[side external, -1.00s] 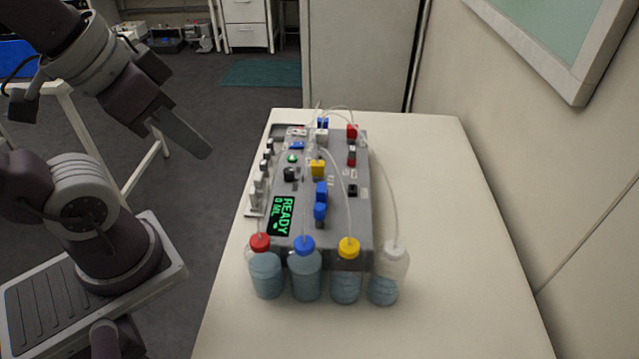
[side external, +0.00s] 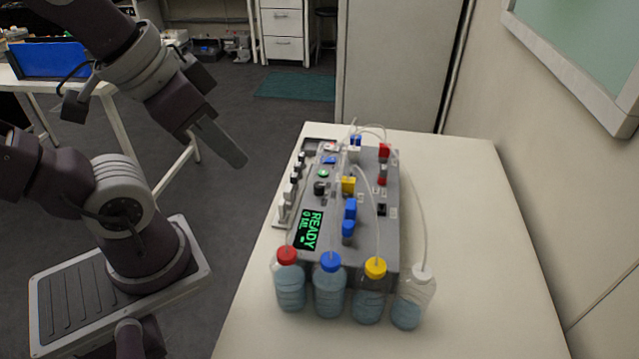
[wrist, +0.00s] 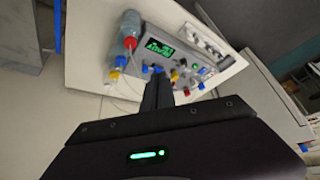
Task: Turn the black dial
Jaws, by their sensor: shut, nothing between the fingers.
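The black dial (side external: 320,187) is a small round knob on top of the grey bioreactor unit (side external: 335,243). It lies between the green button (side external: 323,173) and the lit screen (side external: 308,230), which reads READY. My gripper (side external: 240,163) is shut and empty. It hangs in the air to the left of the unit, pointing down and right, clearly apart from the dial. In the wrist view the shut fingers (wrist: 158,92) point toward the unit (wrist: 182,48). There I cannot pick out the dial surely.
Bottles with red (side external: 286,254), blue (side external: 330,262), yellow (side external: 375,268) and white (side external: 423,273) caps stand along the unit's near edge. Thin tubes arch over its top. Blue, yellow and red parts stick up beside the dial. The white table (side external: 480,250) is clear on the right.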

